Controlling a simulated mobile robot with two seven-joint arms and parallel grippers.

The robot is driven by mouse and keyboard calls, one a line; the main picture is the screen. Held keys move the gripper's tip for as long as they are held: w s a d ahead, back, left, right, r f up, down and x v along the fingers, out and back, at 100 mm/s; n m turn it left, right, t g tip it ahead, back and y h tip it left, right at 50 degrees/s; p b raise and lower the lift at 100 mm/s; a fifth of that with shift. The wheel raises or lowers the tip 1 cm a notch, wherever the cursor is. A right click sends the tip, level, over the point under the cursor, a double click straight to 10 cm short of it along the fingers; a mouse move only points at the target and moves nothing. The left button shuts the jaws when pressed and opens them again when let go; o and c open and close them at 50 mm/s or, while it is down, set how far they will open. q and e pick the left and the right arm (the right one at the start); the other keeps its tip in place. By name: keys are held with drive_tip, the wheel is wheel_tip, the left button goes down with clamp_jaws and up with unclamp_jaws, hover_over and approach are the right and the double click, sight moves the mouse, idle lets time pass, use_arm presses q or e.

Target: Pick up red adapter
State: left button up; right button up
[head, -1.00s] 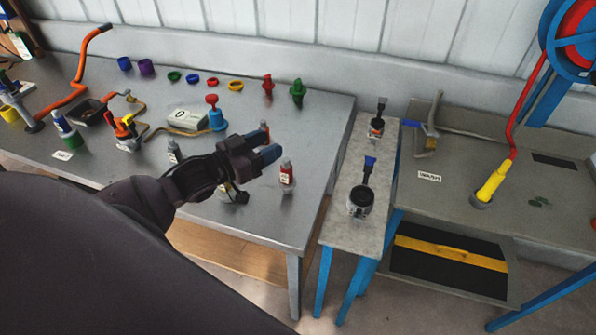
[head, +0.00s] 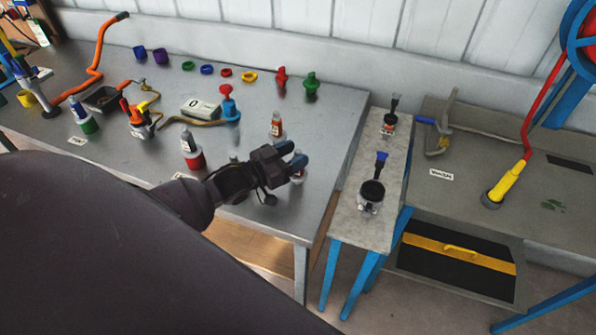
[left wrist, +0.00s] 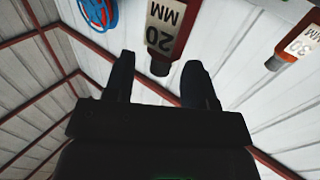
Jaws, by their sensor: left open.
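A red, upright, stepped piece (head: 281,78), which looks like the red adapter, stands at the back of the grey table beside a similar green piece (head: 311,86). My left gripper (head: 294,155) is open above the table's right front part, well in front of the red piece. A small labelled bottle (head: 298,179) is partly hidden by this gripper. In the left wrist view, a red-brown bottle marked 20 MM (left wrist: 168,30) shows upside down beyond and between the open fingers (left wrist: 160,78), not visibly held. My right gripper is out of view.
Another red bottle (head: 276,127) stands behind the gripper, and a larger one (head: 191,152) to its left. Coloured rings (head: 249,76) lie near the back edge.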

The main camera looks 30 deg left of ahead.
sight(304, 171)
use_arm(q)
drive_tip(key=shift+x, duration=1.7)
drive_tip(key=shift+c, duration=0.5)
clamp_jaws()
